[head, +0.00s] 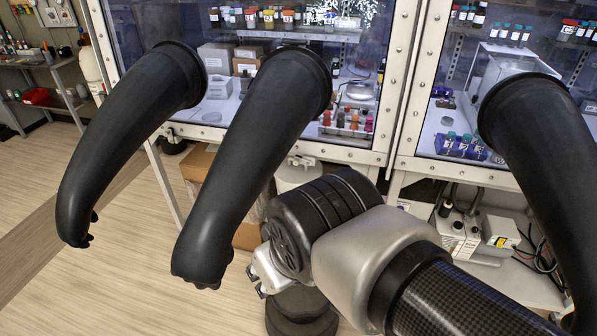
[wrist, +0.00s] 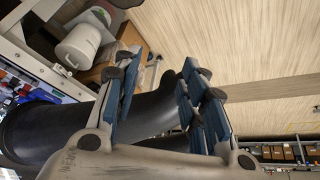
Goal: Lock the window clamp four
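A small metal clamp (head: 303,161) sits on the lower frame of the left glove box window (head: 235,75). No number is readable on it, so I cannot tell if it is clamp four, and its locked state is too small to read. In the wrist view, a small fitting on the frame edge (wrist: 67,62) may be the same clamp. My gripper (wrist: 160,78) is open, with its blue-padded fingers apart and nothing held between them. A black glove lies behind the fingers. In the head view, my wrist hides most of the gripper, which is below the clamp.
Black gloves hang out from the ports: one at far left (head: 130,140), one in the middle (head: 250,165), close beside my wrist, and one at right (head: 545,150). A white bucket (wrist: 78,46) and cardboard boxes (head: 197,162) stand under the glove box. Floor at left is clear.

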